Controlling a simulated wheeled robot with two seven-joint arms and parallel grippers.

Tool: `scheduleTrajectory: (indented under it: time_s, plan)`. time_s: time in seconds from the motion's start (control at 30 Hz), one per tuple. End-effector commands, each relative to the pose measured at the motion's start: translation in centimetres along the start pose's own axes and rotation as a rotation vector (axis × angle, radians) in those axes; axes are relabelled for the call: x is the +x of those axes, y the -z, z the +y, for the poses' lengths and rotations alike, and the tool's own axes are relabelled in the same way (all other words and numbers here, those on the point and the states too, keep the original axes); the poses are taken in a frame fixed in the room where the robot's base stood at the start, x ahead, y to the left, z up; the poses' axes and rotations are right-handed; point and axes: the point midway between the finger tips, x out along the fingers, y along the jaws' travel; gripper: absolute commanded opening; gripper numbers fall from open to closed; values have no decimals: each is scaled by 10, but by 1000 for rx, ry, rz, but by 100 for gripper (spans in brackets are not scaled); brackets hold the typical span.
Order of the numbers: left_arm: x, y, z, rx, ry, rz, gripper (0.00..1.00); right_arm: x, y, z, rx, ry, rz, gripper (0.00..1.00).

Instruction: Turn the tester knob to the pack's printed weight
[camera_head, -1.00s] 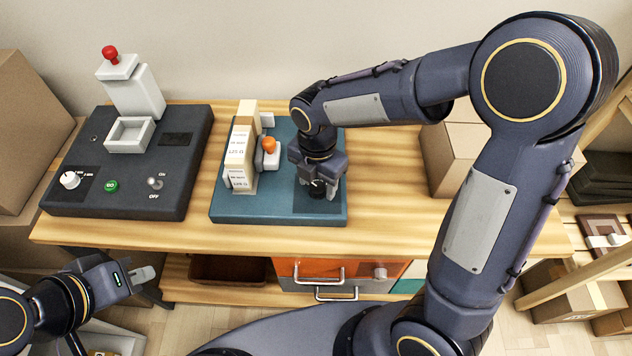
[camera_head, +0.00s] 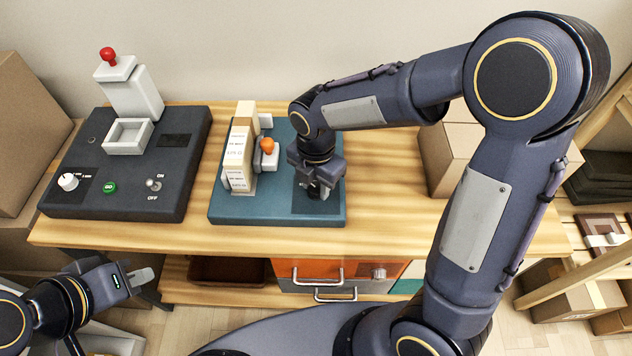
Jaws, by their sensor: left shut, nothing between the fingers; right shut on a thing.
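The teal tester (camera_head: 272,213) stands on the wooden bench. Upright beige packs with printed labels (camera_head: 237,158) are on its left side; the print is too small to read surely. An orange-topped part (camera_head: 267,146) stands beside them. My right gripper (camera_head: 318,192) points down at the dark panel (camera_head: 331,203) on the tester's right side. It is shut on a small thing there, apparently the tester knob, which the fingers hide. My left gripper (camera_head: 145,277) is shut and empty, in front of the bench at the lower left.
A black machine (camera_head: 125,189) with a white dial (camera_head: 68,181), a green button (camera_head: 109,187), a switch (camera_head: 154,184) and a red-topped white press (camera_head: 131,84) stands left of the tester. Cartons (camera_head: 452,154) stand at the right. Bare bench top lies right of the tester.

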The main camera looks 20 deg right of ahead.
Motion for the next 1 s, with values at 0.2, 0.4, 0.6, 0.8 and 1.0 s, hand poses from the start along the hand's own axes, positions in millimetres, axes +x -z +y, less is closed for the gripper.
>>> scheduleTrajectory:
  time_s: [0.2,0.4,0.6,0.8,1.0]
  plan:
    - [0,0,0,0,0,0,0,0,0,0,113,-2,1,9]
    - [0,0,0,0,0,0,0,0,0,0,285,-1,1,9]
    - [1,-1,0,0,0,0,0,0,0,1,474,-2,1,9]
    - [2,-1,-1,0,0,0,0,0,0,1,664,-2,1,9]
    - [4,-2,-2,0,0,0,0,0,0,1,854,-2,1,9]
